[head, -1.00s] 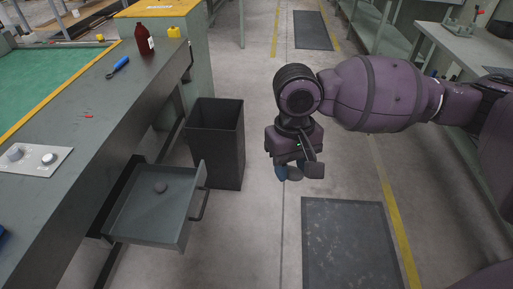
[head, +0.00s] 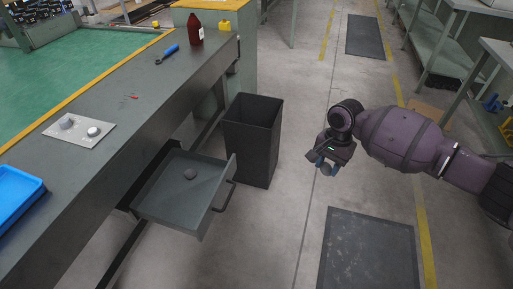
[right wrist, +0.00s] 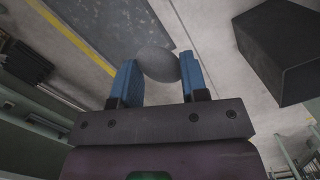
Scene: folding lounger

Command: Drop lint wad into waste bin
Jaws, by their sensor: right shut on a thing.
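My right gripper (head: 323,166) is shut on a grey, rounded lint wad (right wrist: 158,64), which sits between the blue fingers in the right wrist view. The gripper is in the air over the floor, to the right of the waste bin and apart from it. The waste bin (head: 253,140) is dark, square and open-topped, and stands on the floor beside the bench. The bin also shows at the right in the right wrist view (right wrist: 285,52). My left gripper is out of view.
A dark mat (head: 368,250) lies on the floor. Floor between bin and gripper is clear.

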